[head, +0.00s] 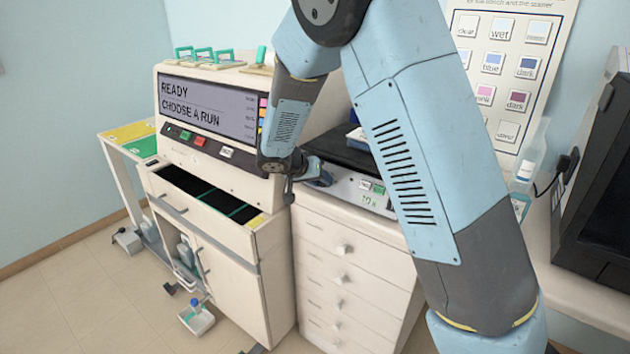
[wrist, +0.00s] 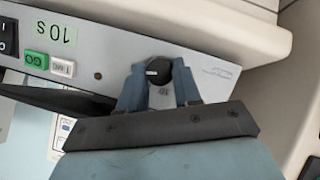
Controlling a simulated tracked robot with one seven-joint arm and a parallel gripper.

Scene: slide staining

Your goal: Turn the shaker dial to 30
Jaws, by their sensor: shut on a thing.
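The shaker (head: 343,188) sits on top of the white drawer unit, with a dark platform and a pale front panel. Its black round dial (wrist: 158,66) has a white pointer mark and lies between my gripper's two fingers in the wrist view. My gripper (wrist: 160,84) is shut on the dial. In the head view my gripper (head: 314,182) is at the left end of the shaker front and hides the dial. Small print around the dial is too small or hidden to read.
A green button (wrist: 36,60) and a white button (wrist: 62,67) sit on the panel beside the dial. The stainer (head: 212,118), its screen reading READY, CHOOSE A RUN, stands close left of my gripper. Drawers with knobs (head: 342,278) are below. A dark-framed machine (head: 600,200) stands right.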

